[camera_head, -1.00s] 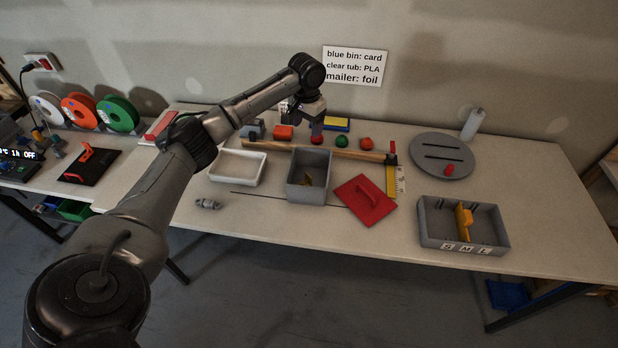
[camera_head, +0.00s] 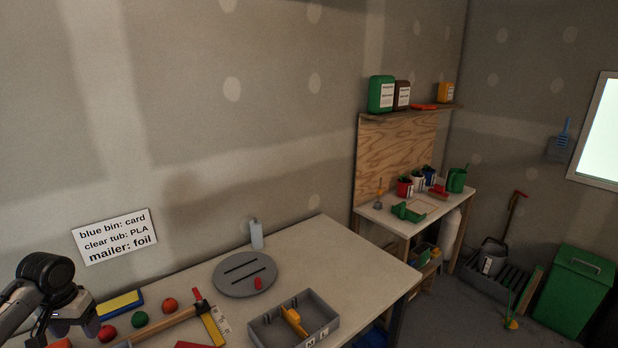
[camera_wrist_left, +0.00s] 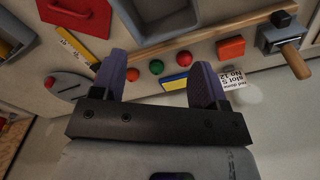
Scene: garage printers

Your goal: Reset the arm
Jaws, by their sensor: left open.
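My left gripper (camera_head: 72,324) shows at the lower left of the head view, its arm coming in from the left edge. In the left wrist view its two purple fingers (camera_wrist_left: 160,66) stand wide apart with nothing between them. They are above the back of the workbench (camera_head: 345,250). Beyond them lie a green ball (camera_wrist_left: 157,67) and two red balls, one left (camera_wrist_left: 133,75) and one right (camera_wrist_left: 185,58) of it. My right gripper is in neither view.
A grey slotted disc (camera_head: 232,285) and a grey divided box (camera_head: 262,330) stand on the bench. A wooden-handled tool (camera_head: 160,326) and a blue-yellow block (camera_head: 120,303) lie near my gripper. A second bench (camera_head: 380,212) stands in the corner. The bench's right end is clear.

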